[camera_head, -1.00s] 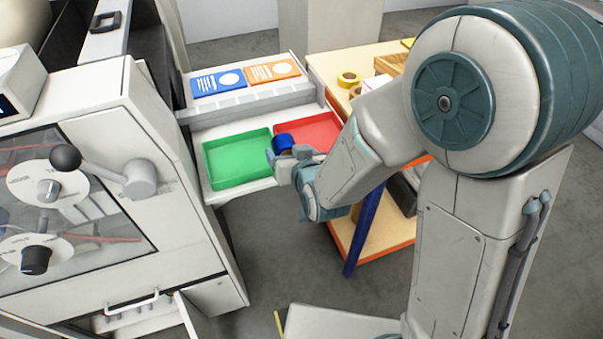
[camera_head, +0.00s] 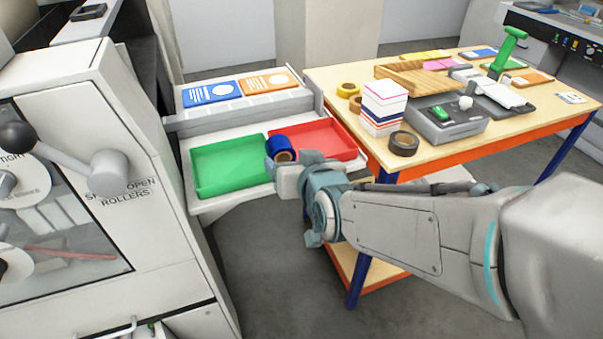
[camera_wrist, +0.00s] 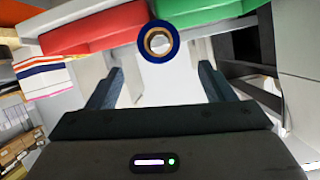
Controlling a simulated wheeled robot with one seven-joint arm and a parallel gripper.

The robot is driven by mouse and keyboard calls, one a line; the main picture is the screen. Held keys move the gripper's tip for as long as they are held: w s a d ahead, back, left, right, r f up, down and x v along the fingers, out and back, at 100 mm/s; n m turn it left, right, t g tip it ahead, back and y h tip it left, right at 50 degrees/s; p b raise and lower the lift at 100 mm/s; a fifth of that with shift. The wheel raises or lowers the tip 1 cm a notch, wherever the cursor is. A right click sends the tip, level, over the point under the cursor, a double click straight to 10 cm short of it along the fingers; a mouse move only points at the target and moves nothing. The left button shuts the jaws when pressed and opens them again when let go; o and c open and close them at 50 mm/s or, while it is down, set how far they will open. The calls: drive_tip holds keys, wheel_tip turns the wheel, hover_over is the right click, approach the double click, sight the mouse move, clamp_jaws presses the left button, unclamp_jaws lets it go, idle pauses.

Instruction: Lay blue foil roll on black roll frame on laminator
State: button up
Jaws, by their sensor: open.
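The blue foil roll (camera_head: 279,146) sits at the gap between the green and red trays in the head view, its tan core end facing me. In the wrist view the roll (camera_wrist: 174,42) shows end-on, straight ahead at the top middle. My gripper (camera_head: 282,176) is at the front of the trays, close to the roll. In the wrist view my gripper (camera_wrist: 160,78) is open, its fingers wide apart and empty, with the roll beyond the tips. I cannot pick out the black roll frame for certain in these views.
The green tray (camera_head: 230,180) and red tray (camera_head: 335,139) lie on a white shelf beside the white machine (camera_head: 130,120). A wooden-topped cart (camera_head: 440,147) on the right holds tape rolls, a paper stack and tools. Grey floor is clear between machine and cart.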

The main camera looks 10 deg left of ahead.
drive_tip(key=shift+v, duration=1.35)
